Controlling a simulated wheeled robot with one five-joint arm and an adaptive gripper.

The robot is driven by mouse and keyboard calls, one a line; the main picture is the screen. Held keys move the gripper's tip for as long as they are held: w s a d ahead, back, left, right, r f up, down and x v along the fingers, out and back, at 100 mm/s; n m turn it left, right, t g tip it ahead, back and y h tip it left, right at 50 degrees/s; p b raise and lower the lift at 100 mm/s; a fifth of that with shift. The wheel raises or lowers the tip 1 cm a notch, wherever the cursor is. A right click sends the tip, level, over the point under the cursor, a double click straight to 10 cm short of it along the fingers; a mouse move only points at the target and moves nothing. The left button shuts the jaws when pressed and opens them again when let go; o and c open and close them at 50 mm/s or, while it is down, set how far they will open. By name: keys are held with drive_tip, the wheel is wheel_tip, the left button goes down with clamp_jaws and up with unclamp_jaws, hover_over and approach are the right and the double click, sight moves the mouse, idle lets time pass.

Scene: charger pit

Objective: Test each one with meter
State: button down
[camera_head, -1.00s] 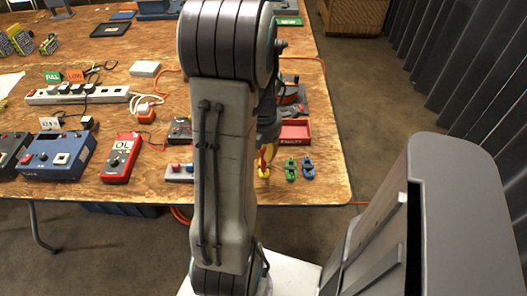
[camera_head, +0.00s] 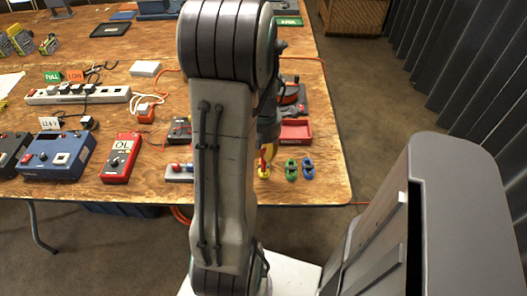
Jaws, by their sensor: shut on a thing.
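The red meter (camera_head: 121,157) lies on the wooden table at front left of my arm, its display reading "OL". My gripper (camera_head: 268,148) is mostly hidden behind my arm, low over the table's front right part. Whether the yellow thing touches the table I cannot tell. A green piece (camera_head: 291,169) and a blue piece (camera_head: 308,168) of similar size stand just right of it. A red tray labelled "FAULTY" (camera_head: 296,139) lies behind them.
A pale block with red and blue knobs (camera_head: 179,178) sits left of my arm, partly hidden. A blue box (camera_head: 57,157), a power strip (camera_head: 78,98) and an orange-and-white plug (camera_head: 146,114) stand further left. A green tray (camera_head: 288,21) is at the back right.

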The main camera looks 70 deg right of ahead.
drive_tip(key=shift+f+b, duration=0.9)
drive_tip(key=shift+f, duration=0.05)
idle(1.8)
drive_tip(key=c, duration=0.8)
unclamp_jaws()
drive_tip(key=shift+c, duration=0.2)
drive_tip(key=shift+r, duration=0.2)
drive_tip(key=shift+r+p, duration=3.1)
drive_tip(key=shift+r, duration=0.55)
